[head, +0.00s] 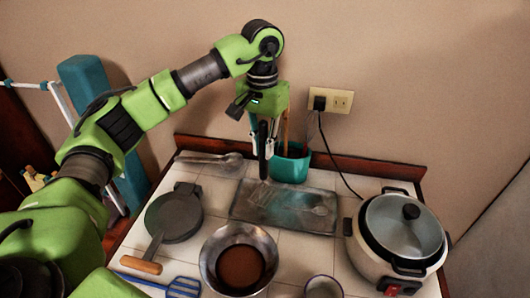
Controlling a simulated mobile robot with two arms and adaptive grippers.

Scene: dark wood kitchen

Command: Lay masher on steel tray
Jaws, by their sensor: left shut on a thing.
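My left gripper (263,130) points down above the back edge of the steel tray (258,212). It is shut on a dark, upright, narrow thing (263,160), which appears to be the masher; its shape is hard to make out. The lower end of this thing is close to the tray's back edge; I cannot tell whether it touches. The tray lies flat on the white tiled counter, with a faint pale shape or reflection on its right part. My right gripper is not in view.
A teal utensil holder (291,165) stands behind the tray. A rice cooker (400,235) is at right, a lidded-looking dark pan (174,214) at left, and a steel bowl (238,262) in front. A metal utensil (215,160) and a blue slotted turner (182,287) lie at left.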

